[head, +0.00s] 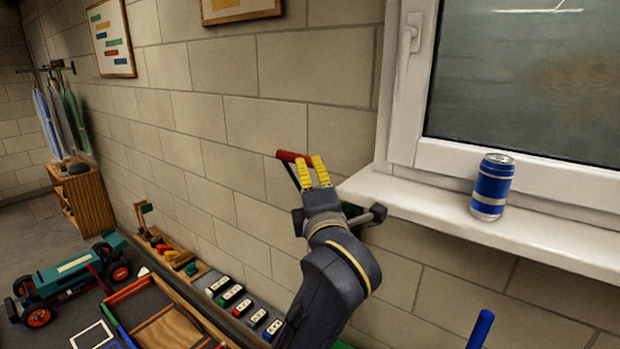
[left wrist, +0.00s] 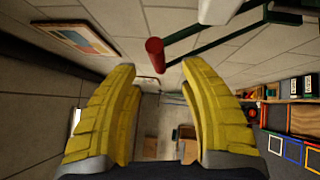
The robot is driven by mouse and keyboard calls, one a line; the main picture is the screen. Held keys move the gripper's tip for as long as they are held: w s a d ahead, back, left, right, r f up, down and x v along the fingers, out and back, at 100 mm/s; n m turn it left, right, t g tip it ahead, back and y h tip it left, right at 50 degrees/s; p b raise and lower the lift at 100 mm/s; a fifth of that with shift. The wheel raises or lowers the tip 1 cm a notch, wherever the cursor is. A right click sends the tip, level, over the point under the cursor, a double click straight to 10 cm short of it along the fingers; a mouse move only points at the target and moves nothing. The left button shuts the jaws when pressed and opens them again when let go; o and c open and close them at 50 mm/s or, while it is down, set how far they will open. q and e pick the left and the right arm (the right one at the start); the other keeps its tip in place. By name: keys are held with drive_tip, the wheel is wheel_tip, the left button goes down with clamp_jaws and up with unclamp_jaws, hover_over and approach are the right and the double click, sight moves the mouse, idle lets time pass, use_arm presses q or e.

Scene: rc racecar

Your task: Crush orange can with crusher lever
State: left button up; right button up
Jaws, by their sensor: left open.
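The crusher lever has a red handle (head: 292,156) on a dark bar, in front of the block wall. My left gripper (head: 310,160) is open, its yellow fingertips right at the handle's right end in the head view. In the left wrist view the red handle (left wrist: 155,50) shows between and just beyond the open fingertips (left wrist: 158,66), and is not gripped. The crusher's body is mostly hidden behind my left arm. I see no orange can; a blue and silver can (head: 492,187) stands upright on the windowsill. My right gripper is not in view.
The white windowsill (head: 440,215) juts out right of my left arm. A green toy car (head: 70,280) is on the floor at left, near a wooden cabinet (head: 85,200). Trays and small coloured items (head: 240,302) line the wall's foot. A blue rod (head: 481,329) stands at the bottom right.

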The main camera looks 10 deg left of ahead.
use_arm(q)
drive_tip(key=shift+f, duration=0.25)
drive_tip(key=shift+c, duration=0.9)
drive_tip(key=f, duration=0.1)
drive_tip(key=s+a+f, duration=0.1)
drive_tip(key=f, duration=0.1)
drive_tip(key=shift+s+a, duration=0.35)
drive_tip(key=c, duration=0.4)
drive_tip(key=shift+n+t+y, duration=0.3)
drive_tip(key=shift+n+t, duration=0.1)
drive_tip(key=s+a, duration=0.1)
drive_tip(key=s, duration=0.1)
drive_tip(key=s+a, duration=0.1)
drive_tip(key=s, duration=0.1)
drive_tip(key=s+a, duration=0.1)
drive_tip(key=s, duration=0.1)
drive_tip(key=shift+a, duration=0.25)
clamp_jaws()
approach(281, 158)
drive_tip(key=w+a, duration=0.2)
drive_tip(key=a, duration=0.2)
drive_tip(key=shift+w+d+r, duration=0.35)
drive_tip(key=shift+w+d, duration=0.25)
drive_tip(key=shift+w, duration=0.2)
drive_tip(key=shift+w+d+r, duration=0.35)
drive_tip(key=shift+w+d, duration=0.25)
drive_tip(key=shift+w, duration=0.2)
